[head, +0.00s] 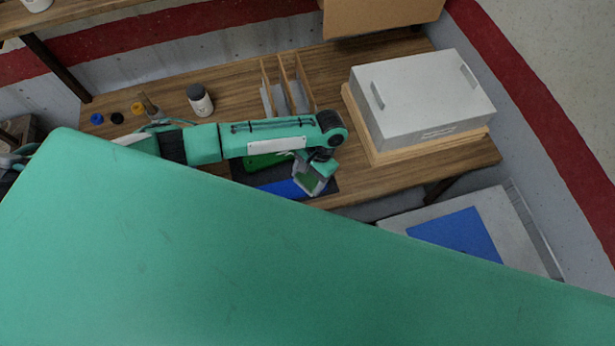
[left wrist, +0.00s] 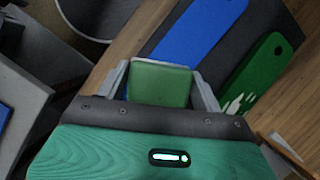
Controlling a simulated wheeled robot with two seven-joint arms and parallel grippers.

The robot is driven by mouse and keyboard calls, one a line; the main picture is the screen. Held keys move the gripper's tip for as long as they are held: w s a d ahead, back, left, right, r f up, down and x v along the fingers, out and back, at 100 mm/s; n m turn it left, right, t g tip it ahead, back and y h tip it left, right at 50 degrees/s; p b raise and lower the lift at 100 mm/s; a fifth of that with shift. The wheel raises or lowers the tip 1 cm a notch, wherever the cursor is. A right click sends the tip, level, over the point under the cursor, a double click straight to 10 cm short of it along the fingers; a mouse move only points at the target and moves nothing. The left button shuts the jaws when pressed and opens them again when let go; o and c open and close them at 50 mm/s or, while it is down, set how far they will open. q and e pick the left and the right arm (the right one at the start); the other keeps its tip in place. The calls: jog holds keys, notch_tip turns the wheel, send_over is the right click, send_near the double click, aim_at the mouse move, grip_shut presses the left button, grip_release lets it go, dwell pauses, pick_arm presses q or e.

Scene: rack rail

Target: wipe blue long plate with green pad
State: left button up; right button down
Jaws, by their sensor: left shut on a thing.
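My left gripper (head: 313,184) is shut on the green pad (left wrist: 160,84), which sits between its two fingers. The long blue plate (head: 284,188) lies on a dark mat on the wooden table. The gripper is at the plate's right end in the head view; I cannot tell whether the pad touches it. In the left wrist view the blue plate (left wrist: 203,32) runs beyond the pad, partly hidden by it. A green plate (left wrist: 262,72) with a hole and white marks lies beside it on the mat. My right gripper is not in view.
A pale grey box (head: 420,95) stands on a wooden base at the table's right. Wooden dividers (head: 285,85), a white jar (head: 200,100) and small coloured caps (head: 118,118) stand towards the back. A lower surface with a blue sheet (head: 458,233) is at right.

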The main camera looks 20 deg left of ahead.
pick_arm(q)
notch_tip(320, 180, up, 2)
jog(key=shift+r+p, duration=0.1)
jog(key=shift+p, duration=0.75)
jog(key=shift+r+b, duration=0.15)
jog(key=shift+b, duration=0.15)
jog(key=shift+r, duration=1.55)
jog(key=shift+r, duration=1.55)
